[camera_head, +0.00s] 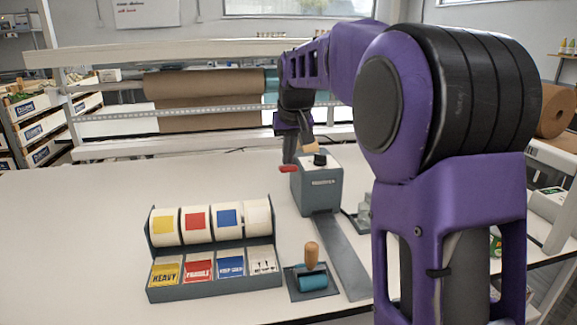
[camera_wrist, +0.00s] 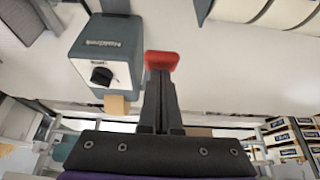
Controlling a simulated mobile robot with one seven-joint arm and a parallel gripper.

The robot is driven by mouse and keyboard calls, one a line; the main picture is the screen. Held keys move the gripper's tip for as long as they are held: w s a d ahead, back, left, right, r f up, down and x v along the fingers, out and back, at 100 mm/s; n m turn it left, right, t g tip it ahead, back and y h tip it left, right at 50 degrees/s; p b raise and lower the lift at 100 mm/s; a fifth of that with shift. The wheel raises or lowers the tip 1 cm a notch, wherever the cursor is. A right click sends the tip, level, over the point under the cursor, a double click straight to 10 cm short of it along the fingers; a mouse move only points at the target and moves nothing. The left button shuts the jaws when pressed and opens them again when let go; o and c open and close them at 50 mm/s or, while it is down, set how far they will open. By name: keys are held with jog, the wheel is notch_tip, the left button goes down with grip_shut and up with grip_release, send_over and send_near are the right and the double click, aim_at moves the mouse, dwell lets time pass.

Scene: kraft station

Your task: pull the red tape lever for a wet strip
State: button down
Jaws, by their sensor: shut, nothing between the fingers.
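The grey tape machine (camera_head: 318,189) stands on the bench with a black knob (camera_head: 320,159) on its pale top and a tan block at its back. The red tape lever (camera_head: 288,169) sticks out at the machine's left side. In the wrist view the red lever end (camera_wrist: 162,60) shows just beyond my fingertips, beside the machine (camera_wrist: 105,50). My gripper (camera_head: 289,159) points down at the lever, its fingers (camera_wrist: 160,73) together and empty. I cannot tell whether the fingertips touch the lever. The lever's joint to the machine is not clear.
A label rack (camera_head: 215,286) with several rolls stands at the front left. A teal roller with a wooden handle (camera_head: 311,258) lies beside it. A grey strip (camera_head: 340,255) runs forward from the machine. A brown paper roll (camera_head: 205,95) hangs behind. The bench left of the lever is clear.

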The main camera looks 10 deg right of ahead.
jog(key=shift+f+b, duration=0.65)
jog(key=shift+f, duration=0.8)
jog(key=shift+f+b, duration=1.45)
jog(key=shift+f, duration=0.8)
notch_tip(320, 180, up, 10)
jog(key=p, duration=0.8)
jog(key=shift+f, duration=0.15)
jog(key=shift+r+p, duration=0.6)
jog(key=shift+r, duration=0.6)
